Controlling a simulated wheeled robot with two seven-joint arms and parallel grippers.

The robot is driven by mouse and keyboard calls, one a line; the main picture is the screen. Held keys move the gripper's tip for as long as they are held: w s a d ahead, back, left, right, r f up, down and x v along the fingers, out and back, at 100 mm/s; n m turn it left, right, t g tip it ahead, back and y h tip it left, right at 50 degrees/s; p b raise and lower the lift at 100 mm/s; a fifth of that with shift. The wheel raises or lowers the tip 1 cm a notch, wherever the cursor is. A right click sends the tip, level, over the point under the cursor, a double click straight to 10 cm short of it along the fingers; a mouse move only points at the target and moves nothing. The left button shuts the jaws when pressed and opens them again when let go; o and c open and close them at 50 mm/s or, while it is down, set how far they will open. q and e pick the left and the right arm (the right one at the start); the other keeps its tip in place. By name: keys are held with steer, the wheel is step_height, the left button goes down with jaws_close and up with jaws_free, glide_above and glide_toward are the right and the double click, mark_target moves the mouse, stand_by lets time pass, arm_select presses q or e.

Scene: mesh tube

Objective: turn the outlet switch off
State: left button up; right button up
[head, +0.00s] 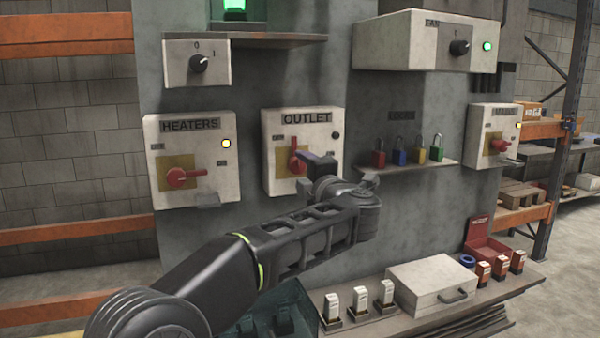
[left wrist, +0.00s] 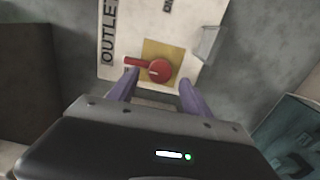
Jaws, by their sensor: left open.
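The outlet box (head: 275,133) is a pale panel labelled OUTLET on the grey column. Its red rotary switch (head: 296,163) sits on a yellow plate, with the handle pointing up; the small lamp (head: 335,135) looks dark. My left gripper (head: 313,160) is in front of the box's lower right and partly covers it. In the left wrist view, the red switch (left wrist: 160,70) lies just beyond and between the purple fingers of the open left gripper (left wrist: 158,79). The handle points left there, towards the lettering. I cannot tell whether a finger touches it. My right gripper is out of view.
The heaters box (head: 191,145), with a lit yellow lamp, is left of the outlet box. Coloured padlocks (head: 420,153) stand on a small shelf to the right. A white case (head: 432,285) and several small items lie on the lower shelf.

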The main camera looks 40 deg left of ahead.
arm_select(q)
steer(key=v, duration=0.5)
steer(key=shift+d+b, duration=0.1)
steer(key=shift+b, duration=0.25)
